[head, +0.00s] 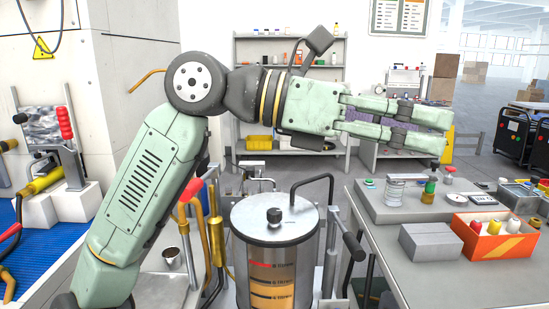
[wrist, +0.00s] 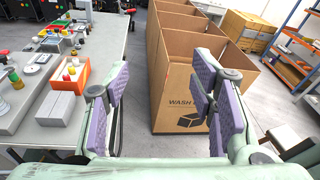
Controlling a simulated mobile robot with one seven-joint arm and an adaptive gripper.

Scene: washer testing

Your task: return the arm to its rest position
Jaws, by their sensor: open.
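My arm is in the head view, rising from the lower left, bending at the dark elbow joint and reaching to the right. My gripper (head: 445,132) is at the right end of the arm, raised above the level of the grey workbench. In the wrist view my gripper (wrist: 165,95) shows two fingers with purple pads, spread apart. Nothing is between the pads. The gripper touches nothing that I can see.
A steel canister (head: 275,250) stands below the forearm. The workbench (head: 385,228) at right holds an orange bin (head: 492,243), a grey block (head: 430,242) and small bottles. Large cardboard boxes (wrist: 178,82) stand beyond the fingers. A blue mat (head: 50,245) lies at left.

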